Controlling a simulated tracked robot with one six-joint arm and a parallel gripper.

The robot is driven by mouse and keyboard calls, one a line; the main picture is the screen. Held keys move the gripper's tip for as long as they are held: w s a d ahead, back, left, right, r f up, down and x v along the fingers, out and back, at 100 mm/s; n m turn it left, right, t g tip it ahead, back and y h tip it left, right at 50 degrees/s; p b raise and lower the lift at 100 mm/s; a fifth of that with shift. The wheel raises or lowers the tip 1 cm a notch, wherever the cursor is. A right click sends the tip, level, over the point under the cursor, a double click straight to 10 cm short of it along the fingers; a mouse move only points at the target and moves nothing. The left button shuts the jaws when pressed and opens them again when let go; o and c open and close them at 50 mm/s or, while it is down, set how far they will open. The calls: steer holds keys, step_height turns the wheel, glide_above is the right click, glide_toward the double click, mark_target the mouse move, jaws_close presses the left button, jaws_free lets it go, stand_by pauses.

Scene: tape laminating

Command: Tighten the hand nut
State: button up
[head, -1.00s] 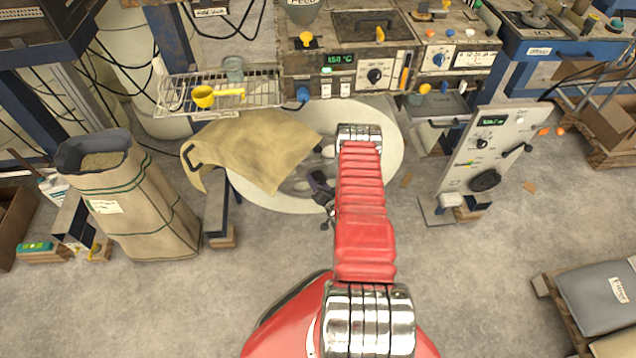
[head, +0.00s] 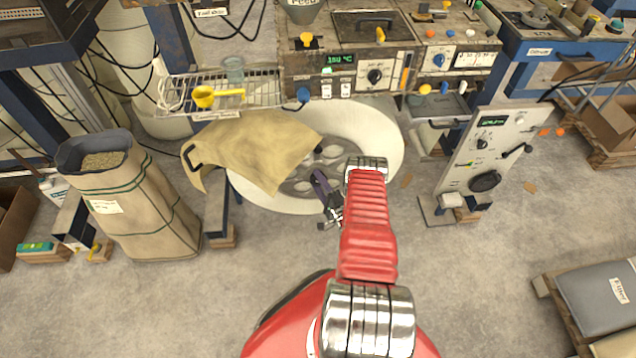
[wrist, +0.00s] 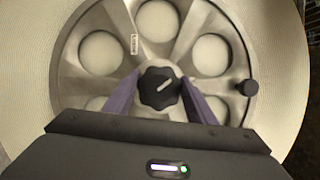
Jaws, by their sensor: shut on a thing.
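The hand nut (wrist: 160,88) is a black lobed knob with a white mark on top, at the centre of a metal spoked wheel (wrist: 112,22) with round holes, in the wrist view. My gripper (wrist: 160,84) has its two purple fingers on either side of the nut and is shut on it. In the head view my gripper (head: 319,176) is at the wheel's middle; the nut is hidden or too small to tell there. A pale roll (head: 380,140) surrounds the wheel, with a tan sheet (head: 255,140) coming off its left side.
A small black knob (wrist: 249,87) stands up from the wheel's rim, right of my gripper. A control panel (head: 490,150) stands right of the roll, and a filled sack (head: 135,205) left. A machine with a display (head: 345,65) is behind. The floor at front right is partly clear.

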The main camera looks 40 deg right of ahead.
steer(key=shift+s+f+m+t+h, duration=0.1)
steer(key=shift+m+t+h, duration=0.3)
steer(key=shift+m, duration=1)
steer(key=shift+s+m+t+h, duration=0.15)
steer(key=shift+m+h, duration=0.3)
steer(key=shift+m, duration=0.95)
steer(key=shift+w+f+m+t+h, duration=0.1)
steer(key=shift+m+t+h, duration=0.3)
steer(key=shift+m, duration=1)
steer(key=shift+r+h, duration=0.1)
steer(key=shift+h, duration=0.25)
steer(key=o, duration=1.1)
steer(key=shift+r, duration=0.1)
steer(key=shift+c, duration=0.2)
steer(key=v, duration=0.7)
steer(key=shift+s, duration=0.25)
